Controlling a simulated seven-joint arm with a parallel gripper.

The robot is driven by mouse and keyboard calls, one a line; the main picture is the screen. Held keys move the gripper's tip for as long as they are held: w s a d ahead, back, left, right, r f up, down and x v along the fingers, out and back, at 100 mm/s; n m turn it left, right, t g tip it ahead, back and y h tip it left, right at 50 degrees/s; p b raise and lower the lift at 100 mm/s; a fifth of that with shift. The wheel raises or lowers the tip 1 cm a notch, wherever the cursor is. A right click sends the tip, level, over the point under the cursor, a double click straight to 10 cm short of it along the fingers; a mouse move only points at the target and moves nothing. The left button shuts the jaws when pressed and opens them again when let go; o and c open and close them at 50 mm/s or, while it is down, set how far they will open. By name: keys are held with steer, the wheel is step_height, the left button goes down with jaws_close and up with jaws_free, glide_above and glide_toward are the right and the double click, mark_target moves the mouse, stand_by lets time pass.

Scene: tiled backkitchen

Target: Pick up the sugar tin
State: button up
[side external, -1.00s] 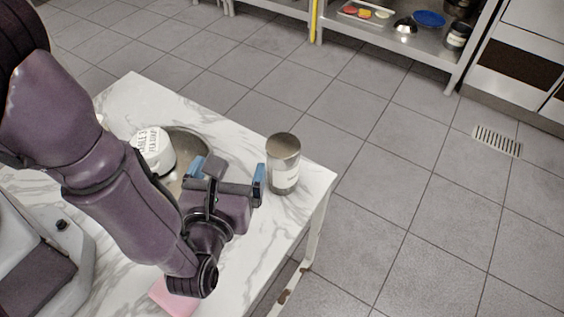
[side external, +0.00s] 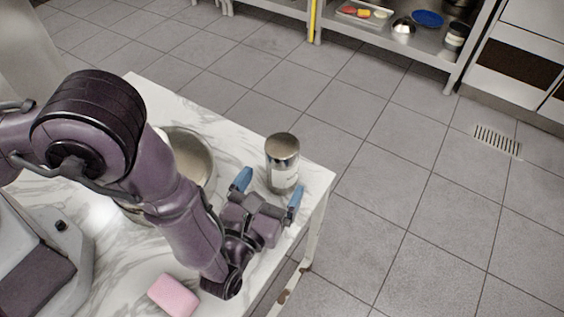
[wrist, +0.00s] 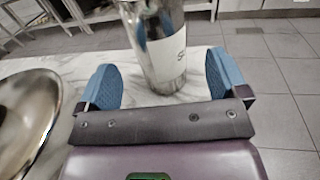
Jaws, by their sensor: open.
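The sugar tin (side external: 282,163) is a silver cylinder with a pale label, standing upright near the far right corner of the marble table. In the wrist view the tin (wrist: 160,50) stands between and just beyond my two blue fingertips, with part of its label lettering showing. My gripper (side external: 269,192) is open and empty, its fingers pointing at the tin with one to each side. In the wrist view my gripper (wrist: 164,84) shows a gap between each fingertip and the tin. The tin's top is outside the wrist view.
A round metal pan or bowl (side external: 196,158) sits left of the tin, partly behind my arm; its rim also shows in the wrist view (wrist: 40,105). A pink block (side external: 173,296) lies near the front of the marble table (side external: 150,92). The table's right edge is close to the tin.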

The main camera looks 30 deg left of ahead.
mark_target(276, 178)
steer(key=w, duration=0.3)
steer(key=w+a, duration=0.1)
steer(key=w, duration=0.1)
steer(key=shift+d, duration=0.1)
steer(key=shift+c, duration=0.3)
steer(key=shift+r, duration=0.1)
steer(key=c, duration=1.2)
steer(key=shift+o, duration=0.2)
